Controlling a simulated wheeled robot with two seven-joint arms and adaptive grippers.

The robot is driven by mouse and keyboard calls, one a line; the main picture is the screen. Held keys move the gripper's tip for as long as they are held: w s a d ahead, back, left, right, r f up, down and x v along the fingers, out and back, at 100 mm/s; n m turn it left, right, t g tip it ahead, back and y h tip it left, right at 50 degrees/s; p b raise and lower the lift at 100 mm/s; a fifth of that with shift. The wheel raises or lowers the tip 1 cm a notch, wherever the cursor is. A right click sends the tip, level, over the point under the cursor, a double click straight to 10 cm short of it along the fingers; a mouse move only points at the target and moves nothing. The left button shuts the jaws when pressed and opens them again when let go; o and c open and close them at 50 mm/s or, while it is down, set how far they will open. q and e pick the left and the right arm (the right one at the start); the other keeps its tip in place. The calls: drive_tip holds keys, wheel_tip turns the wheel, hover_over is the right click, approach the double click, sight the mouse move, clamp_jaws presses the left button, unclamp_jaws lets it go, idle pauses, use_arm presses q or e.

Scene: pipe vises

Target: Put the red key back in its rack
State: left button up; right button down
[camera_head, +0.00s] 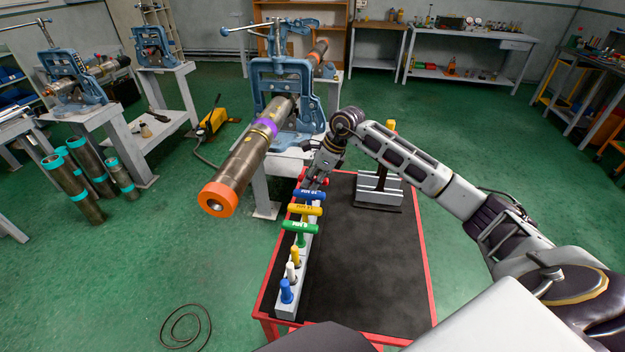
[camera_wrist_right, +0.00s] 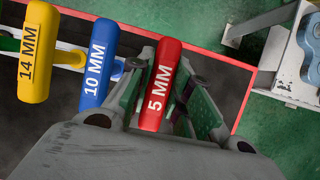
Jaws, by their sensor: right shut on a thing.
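The rack (camera_head: 309,244) is a long narrow grey block on the left side of a black-topped table. T-handled keys stand in it: blue (camera_head: 309,195), yellow (camera_head: 305,210) and green (camera_head: 300,227). The red key (camera_wrist_right: 161,85), marked 5 MM, shows in the right wrist view between my right gripper's fingers. My right gripper (camera_head: 318,182) is shut on its handle at the rack's far end, beside the blue 10 MM key (camera_wrist_right: 100,65). The red key's shaft is hidden, so I cannot tell whether it is in the rack. My left gripper is out of view.
Smaller yellow, white and blue (camera_head: 286,291) handles stand at the rack's near end. A grey stepped block (camera_head: 379,190) sits at the table's back right. A vise (camera_head: 284,95) holding an orange-ended pipe (camera_head: 236,168) stands behind and left. The black tabletop (camera_head: 365,265) is mostly clear.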

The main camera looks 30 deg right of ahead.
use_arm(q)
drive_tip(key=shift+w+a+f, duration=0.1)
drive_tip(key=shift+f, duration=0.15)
use_arm(e)
drive_tip(key=shift+f, duration=0.3)
drive_tip(key=c, duration=1.2)
unclamp_jaws()
drive_tip(key=shift+c, duration=0.2)
drive_tip(key=shift+v, duration=1)
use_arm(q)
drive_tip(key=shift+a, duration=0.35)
use_arm(e)
drive_tip(key=shift+v, duration=3)
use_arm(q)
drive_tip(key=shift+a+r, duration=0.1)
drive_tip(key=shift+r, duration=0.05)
use_arm(e)
drive_tip(key=shift+r, duration=0.1)
